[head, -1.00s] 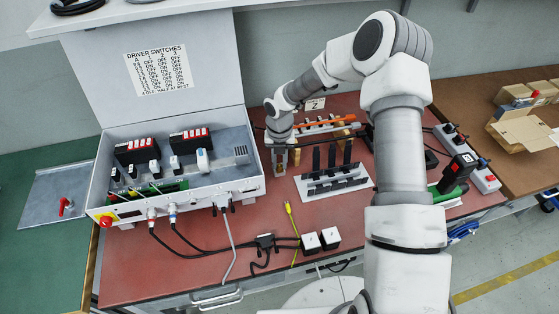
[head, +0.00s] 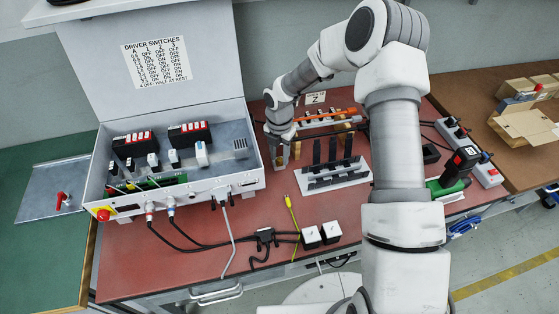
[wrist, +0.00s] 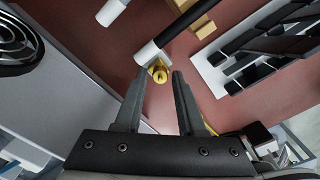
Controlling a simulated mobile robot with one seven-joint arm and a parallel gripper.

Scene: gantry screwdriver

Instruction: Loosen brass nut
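The brass nut (wrist: 160,73) shows in the wrist view as a small yellow round piece at the end of a white and black cylinder (wrist: 180,33). My gripper (wrist: 155,76) is open, with one dark finger on each side of the line to the nut. The nut shows in the gap at the fingertips; I cannot tell whether a finger touches it. In the head view my gripper (head: 283,160) points down at the left end of the gantry, beside the orange bar (head: 330,115). The nut is too small or hidden to make out there.
A pale rack with black uprights (head: 335,178) stands close to the right of my gripper. The open control box (head: 235,185) is close on the left. Cables, a yellow tool (head: 291,214) and two white blocks (head: 321,236) lie in front on the red bench.

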